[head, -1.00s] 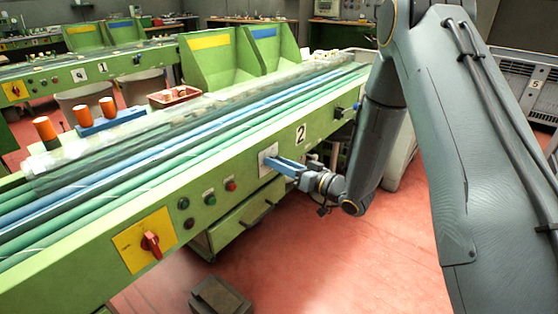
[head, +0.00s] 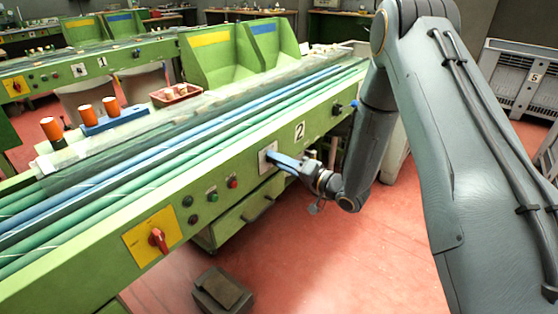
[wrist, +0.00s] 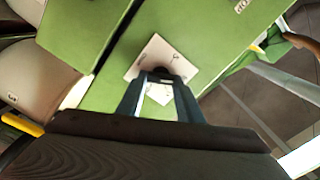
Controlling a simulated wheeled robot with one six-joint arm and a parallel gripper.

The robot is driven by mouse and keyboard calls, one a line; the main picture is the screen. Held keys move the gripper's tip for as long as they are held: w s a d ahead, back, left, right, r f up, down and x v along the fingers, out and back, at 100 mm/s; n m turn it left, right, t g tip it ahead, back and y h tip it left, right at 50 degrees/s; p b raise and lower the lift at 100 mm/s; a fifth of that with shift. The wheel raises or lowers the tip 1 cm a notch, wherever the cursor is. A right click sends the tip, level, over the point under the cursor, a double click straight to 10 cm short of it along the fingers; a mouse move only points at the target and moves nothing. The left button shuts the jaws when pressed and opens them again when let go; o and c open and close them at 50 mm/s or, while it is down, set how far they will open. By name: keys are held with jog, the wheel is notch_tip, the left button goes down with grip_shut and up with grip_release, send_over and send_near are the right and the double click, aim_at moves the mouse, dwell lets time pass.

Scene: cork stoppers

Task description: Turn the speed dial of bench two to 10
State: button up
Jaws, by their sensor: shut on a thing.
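Bench two is the green bench (head: 225,218) with a white "2" plate (head: 299,131) on its front face. Its speed dial sits on a pale square plate (head: 264,157) left of the number. In the wrist view the pale plate (wrist: 150,57) shows small marks too blurred to read, and the dark dial (wrist: 162,73) lies at its lower middle. My gripper (head: 272,157) is shut on the dial, its two blue fingers reaching in from the right. In the wrist view my fingertips (wrist: 160,80) meet at the dial and partly hide it. The dial's setting cannot be read.
A red rotary switch (head: 158,240) on a yellow plate and several push buttons (head: 212,195) are further left on the bench front. A drawer (head: 250,211) is below the dial. A dark box (head: 222,292) stands on the red floor, which is otherwise clear in front.

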dwell(0.4)
jog(key=o, duration=1.1)
jog(key=shift+d, duration=0.1)
jog(key=v, duration=0.7)
jog(key=shift+s+d+b, duration=0.25)
jog(key=shift+s+b, duration=0.05)
jog(key=shift+b, duration=0.05)
